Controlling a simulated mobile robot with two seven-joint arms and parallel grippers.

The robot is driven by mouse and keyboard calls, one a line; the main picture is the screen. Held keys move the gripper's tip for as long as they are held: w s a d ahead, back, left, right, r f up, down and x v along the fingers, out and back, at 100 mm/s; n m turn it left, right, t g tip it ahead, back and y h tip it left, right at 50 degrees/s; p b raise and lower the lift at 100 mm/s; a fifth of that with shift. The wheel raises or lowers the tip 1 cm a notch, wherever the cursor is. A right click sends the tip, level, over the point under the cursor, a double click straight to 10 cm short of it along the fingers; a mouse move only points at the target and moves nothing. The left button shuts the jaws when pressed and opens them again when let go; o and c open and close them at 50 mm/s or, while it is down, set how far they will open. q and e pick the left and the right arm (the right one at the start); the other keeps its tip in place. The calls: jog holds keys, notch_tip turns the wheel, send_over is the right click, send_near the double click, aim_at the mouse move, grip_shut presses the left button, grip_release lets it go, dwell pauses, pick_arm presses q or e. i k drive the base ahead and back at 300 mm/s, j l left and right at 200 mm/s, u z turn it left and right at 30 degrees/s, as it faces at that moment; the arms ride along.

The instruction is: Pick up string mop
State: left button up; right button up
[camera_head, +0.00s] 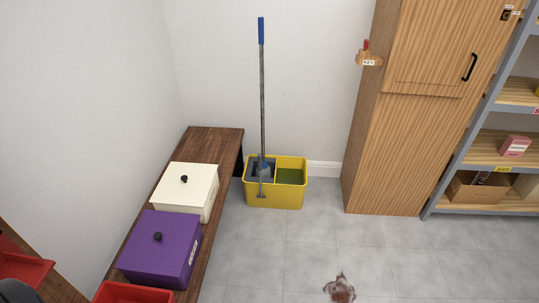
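The string mop (262,90) stands upright in a yellow bucket (290,202) by the back wall. It has a long grey handle with a blue grip at the top. Its lower end is down in the bucket's left part, beside a grey wringer-like insert, and the mop head is largely hidden there. Neither of my grippers can be made out in the head view.
A brown bench (215,141) with a white box (186,190) and a purple box (160,248) runs along the left wall. A wooden cabinet (400,150) and a shelf stand right. A brown stain (340,289) marks the otherwise open grey floor.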

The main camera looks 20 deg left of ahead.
aim_at(267, 171)
jog(key=i+j+z, duration=0.1)
jog(key=i+j, duration=0.35)
jog(key=i, duration=0.3)
jog(key=i+j+z, duration=0.1)
jog(key=i+j, duration=0.45)
jog(key=i, duration=0.15)
jog(key=i+j+z, duration=0.15)
jog(key=i+j, duration=0.45)
jog(key=i, duration=0.1)
